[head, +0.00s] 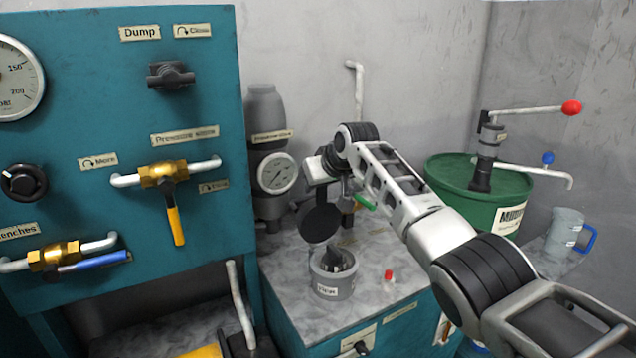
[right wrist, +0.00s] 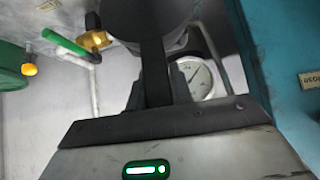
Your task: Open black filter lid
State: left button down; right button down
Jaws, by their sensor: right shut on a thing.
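The black filter lid (head: 320,223) is a round dark disc, tilted up above the rim of the grey filter housing (head: 325,284). The housing stands on the grey worktop; its top is uncovered and dark parts show inside. My right gripper (right wrist: 158,85) is shut on a black strip joined to the lid, whose dark disc fills the top of the right wrist view (right wrist: 148,15). In the head view the right gripper is just above the lid, its fingers mostly hidden. My left gripper is not in view.
A pressure gauge (head: 278,173) on a grey cylinder stands behind left. A teal panel (head: 110,200) with valves is at the left. A small red item (head: 388,275) lies on the worktop (head: 290,245). A green drum (head: 455,175) with a hand pump and a jug (head: 563,232) are at the right.

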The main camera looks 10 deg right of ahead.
jog(key=shift+s+f, duration=0.2)
jog(key=shift+f, duration=0.3)
jog(key=c, duration=1.2)
grip_release()
jog(key=shift+c, duration=0.2)
jog(key=shift+w+r, duration=0.1)
jog(key=shift+r, duration=0.25)
jog(key=b+v, duration=0.2)
jog(key=v, duration=1.3)
jog(key=shift+r+b, duration=0.35)
